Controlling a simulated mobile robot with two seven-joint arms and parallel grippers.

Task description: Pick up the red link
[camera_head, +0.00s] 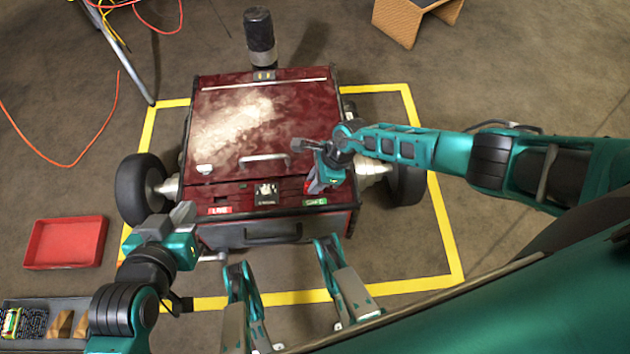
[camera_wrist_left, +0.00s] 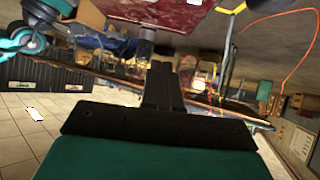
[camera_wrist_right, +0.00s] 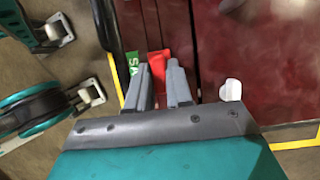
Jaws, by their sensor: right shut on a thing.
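The red link (camera_head: 312,187) is at the right front of the dark red wheeled unit (camera_head: 320,110), beside the green SAFE label (camera_head: 316,202). My right gripper (camera_head: 318,180) is shut on it. In the right wrist view, the red link (camera_wrist_right: 156,64) shows between the grey fingertips, next to the green label (camera_wrist_right: 132,64); its lower part is hidden by the fingers. I cannot tell whether it is clear of the unit. My left gripper (camera_head: 183,213) is off the unit's front left corner, its fingers together and empty; they also show closed in the left wrist view (camera_wrist_left: 163,82).
The unit's front has a red LIVE label (camera_head: 220,210), a pale part (camera_head: 265,193) in the middle and a dark handle (camera_head: 272,233). Wheels stand at both sides, inside a yellow floor outline (camera_head: 439,228). A red tray (camera_head: 64,243) lies at the left.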

